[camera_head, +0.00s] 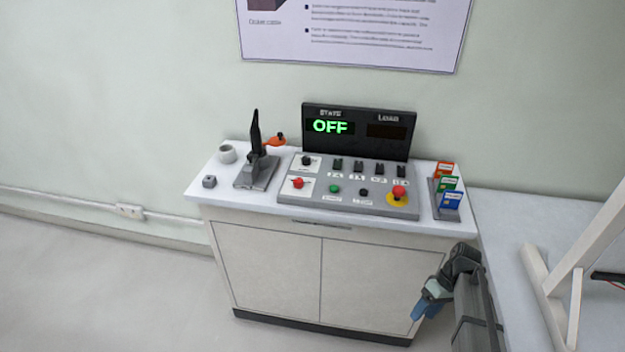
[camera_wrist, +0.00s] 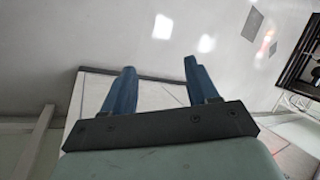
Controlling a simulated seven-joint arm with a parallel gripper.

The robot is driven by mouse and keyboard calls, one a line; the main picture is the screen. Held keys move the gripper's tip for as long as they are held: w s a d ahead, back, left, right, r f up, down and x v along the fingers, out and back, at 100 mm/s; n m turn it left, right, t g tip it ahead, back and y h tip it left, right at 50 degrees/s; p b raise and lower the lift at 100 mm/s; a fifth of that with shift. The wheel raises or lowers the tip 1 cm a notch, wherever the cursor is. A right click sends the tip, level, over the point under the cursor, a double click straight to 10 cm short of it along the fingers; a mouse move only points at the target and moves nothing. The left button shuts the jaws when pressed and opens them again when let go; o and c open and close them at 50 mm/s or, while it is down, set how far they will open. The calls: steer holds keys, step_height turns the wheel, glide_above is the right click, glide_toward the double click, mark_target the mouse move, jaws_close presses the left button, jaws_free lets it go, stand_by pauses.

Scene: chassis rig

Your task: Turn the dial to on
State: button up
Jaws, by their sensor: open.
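The control panel (camera_head: 352,187) lies on the white cabinet top. The display (camera_head: 358,131) behind the panel shows OFF in green under STATE. My gripper (camera_head: 421,310) hangs in front of the cabinet's lower right, well below and right of the dials. In the wrist view my gripper (camera_wrist: 157,80) has its two blue fingers apart with nothing between them. The panel is not recognisable in that view.
A black lever (camera_head: 256,150) on a grey base stands left of the panel. A white cup (camera_head: 227,153) and small grey block (camera_head: 209,182) are further left. A white frame (camera_head: 560,290) stands far right.

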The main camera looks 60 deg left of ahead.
steer(key=w+a+r+n+t, duration=0.1)
steer(key=a+r+n, duration=0.2)
steer(key=a+r, duration=0.55)
steer(key=w+a+r+n+t, duration=0.1)
steer(key=a+r+n, duration=0.25)
steer(key=r, duration=0.95)
step_height(320, 180, up, 17)
steer(key=n+t, duration=0.4)
steer(key=n, duration=0.3)
glide_above(298, 180)
step_height(298, 180, down, 13)
steer(key=shift+f, duration=0.2)
steer(key=c, duration=1)
